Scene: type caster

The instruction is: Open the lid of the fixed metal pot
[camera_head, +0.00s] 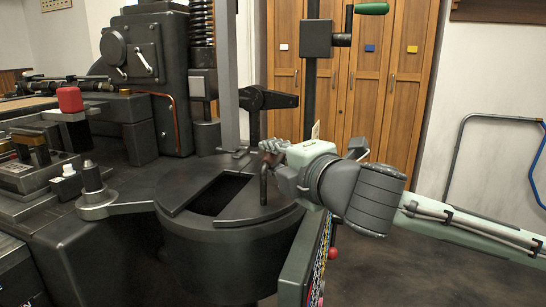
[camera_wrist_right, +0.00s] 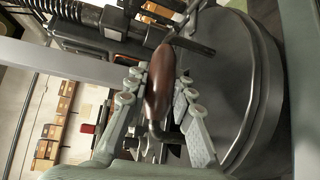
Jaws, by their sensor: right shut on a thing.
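The fixed metal pot (camera_head: 225,255) is a dark round vessel in the lower middle of the head view. Its flat dark lid (camera_head: 262,202) lies on top and has a wide dark slot; the lid's round face also shows in the right wrist view (camera_wrist_right: 238,110). A brown handle (camera_wrist_right: 160,90) with a thin metal rod (camera_head: 263,188) stands at the lid's right side. My right gripper (camera_head: 272,152) is shut on the handle, with one finger on each side of it in the wrist view. In the head view the gripper hides most of the handle. My left gripper is not in view.
Dark machinery with a spring column and a red knob (camera_head: 70,99) stands to the left. A grey vertical post (camera_head: 227,75) and a dark pole with a green grip (camera_head: 371,8) rise behind the pot. Wooden lockers (camera_head: 400,70) stand at the back. Floor at lower right is clear.

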